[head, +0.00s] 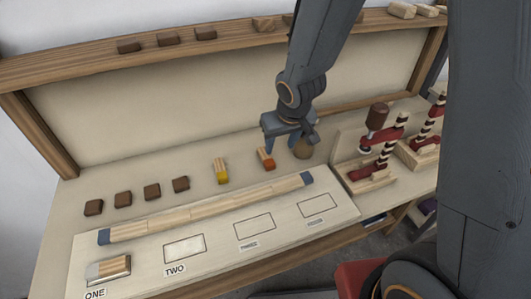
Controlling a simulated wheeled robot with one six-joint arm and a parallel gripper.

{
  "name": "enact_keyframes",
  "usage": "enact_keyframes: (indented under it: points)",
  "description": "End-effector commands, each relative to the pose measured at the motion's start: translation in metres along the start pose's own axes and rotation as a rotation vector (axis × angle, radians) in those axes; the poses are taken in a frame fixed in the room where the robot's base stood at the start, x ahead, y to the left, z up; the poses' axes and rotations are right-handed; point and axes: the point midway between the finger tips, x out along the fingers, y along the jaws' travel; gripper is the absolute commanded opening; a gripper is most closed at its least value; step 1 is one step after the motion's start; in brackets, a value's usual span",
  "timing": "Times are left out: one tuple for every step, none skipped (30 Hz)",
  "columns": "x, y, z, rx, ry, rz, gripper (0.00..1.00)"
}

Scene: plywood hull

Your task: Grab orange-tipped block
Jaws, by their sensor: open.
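The block's far end is partly hidden by the gripper.
A round brown piece (303,149) stands close to the right finger. A yellow-tipped block (221,171) lies to the left, with several dark blocks (152,191) beyond. Red toggle clamps (371,172) stand to the right. A long blue-ended strip (210,208) lies in front on a labelled board (215,250).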

Motion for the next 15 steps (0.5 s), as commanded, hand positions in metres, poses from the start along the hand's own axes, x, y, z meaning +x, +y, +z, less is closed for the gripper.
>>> enact_keyframes:
  points:
    - [0.003,-0.011,-0.005,-0.02,0.01,-0.015,0.45]
    - [0.005,-0.016,-0.008,-0.028,0.018,-0.023,0.45]
    - [0.007,-0.02,-0.011,-0.035,0.025,-0.029,0.45]
    - [0.01,-0.022,-0.012,-0.038,0.03,-0.032,0.45]
    - [0.012,-0.024,-0.013,-0.041,0.033,-0.035,0.45]
    - [0.015,-0.025,-0.014,-0.042,0.036,-0.037,0.45]
    - [0.017,-0.026,-0.014,-0.042,0.037,-0.038,0.45]
    - [0.02,-0.025,-0.015,-0.042,0.038,-0.038,0.45]
    - [0.023,-0.025,-0.015,-0.041,0.038,-0.038,0.45]
    - [0.026,-0.025,-0.015,-0.041,0.038,-0.038,0.45]
    - [0.029,-0.025,-0.015,-0.04,0.038,-0.037,0.45]
    - [0.033,-0.025,-0.015,-0.039,0.037,-0.037,0.45]
    - [0.035,-0.025,-0.015,-0.039,0.037,-0.037,0.45]
    - [0.037,-0.024,-0.015,-0.039,0.037,-0.037,0.45]
    - [0.039,-0.024,-0.015,-0.039,0.037,-0.037,0.45]
